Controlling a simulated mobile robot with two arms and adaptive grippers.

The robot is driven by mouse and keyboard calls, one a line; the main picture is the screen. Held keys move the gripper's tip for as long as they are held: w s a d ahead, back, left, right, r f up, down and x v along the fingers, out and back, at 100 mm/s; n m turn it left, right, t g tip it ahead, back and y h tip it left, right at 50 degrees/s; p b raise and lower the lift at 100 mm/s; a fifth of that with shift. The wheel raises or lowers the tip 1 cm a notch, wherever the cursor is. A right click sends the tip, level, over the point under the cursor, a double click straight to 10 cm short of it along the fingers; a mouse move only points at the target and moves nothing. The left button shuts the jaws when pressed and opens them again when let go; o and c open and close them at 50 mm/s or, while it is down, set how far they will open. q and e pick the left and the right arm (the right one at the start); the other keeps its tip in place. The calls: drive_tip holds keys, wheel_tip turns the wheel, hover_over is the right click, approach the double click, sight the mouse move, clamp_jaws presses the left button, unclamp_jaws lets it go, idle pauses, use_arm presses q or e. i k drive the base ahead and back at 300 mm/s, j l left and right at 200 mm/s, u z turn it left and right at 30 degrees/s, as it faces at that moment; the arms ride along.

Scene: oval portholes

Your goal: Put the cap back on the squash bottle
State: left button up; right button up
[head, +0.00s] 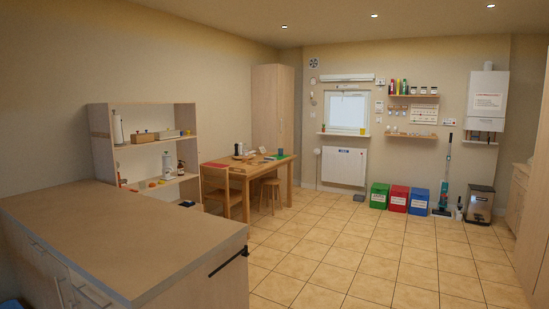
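I cannot make out a squash bottle or its cap for sure at this distance. Several small coloured bottles (398,87) stand on the upper wall shelf at the back. A white bottle (167,165) and a dark brown bottle (181,169) stand on the open shelf unit at the left. Small items on the dining table (236,176) are too small to tell apart. Neither of my grippers is in view.
A counter (120,232) fills the lower left, its top bare. A chair (218,190) and a stool (270,192) stand by the table. Green (379,196), red (399,198) and blue (419,201) bins line the back wall. The tiled floor (350,255) is clear.

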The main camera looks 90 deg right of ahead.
sight(245, 150)
drive_tip(key=z, duration=2.85)
drive_tip(key=i+j+z, duration=0.2)
drive_tip(key=i, duration=1.1)
drive_tip(key=i+l+z, duration=0.1)
drive_tip(key=i+z, duration=0.2)
drive_tip(key=i, duration=0.55)
drive_tip(key=i+j+z, duration=0.1)
drive_tip(key=i+z, duration=0.25)
drive_tip(key=i, duration=0.45)
drive_tip(key=i+u, duration=0.2)
drive_tip(key=i, duration=0.35)
drive_tip(key=i+l+u, duration=0.2)
drive_tip(key=i, duration=0.35)
drive_tip(key=i+l+u, duration=0.2)
drive_tip(key=i, duration=0.35)
drive_tip(key=i+j+u, duration=0.45)
drive_tip(key=i, duration=0.45)
drive_tip(key=i+u, duration=0.5)
drive_tip(key=i, duration=0.4)
drive_tip(key=i+z, duration=0.2)
drive_tip(key=k, duration=0.1)
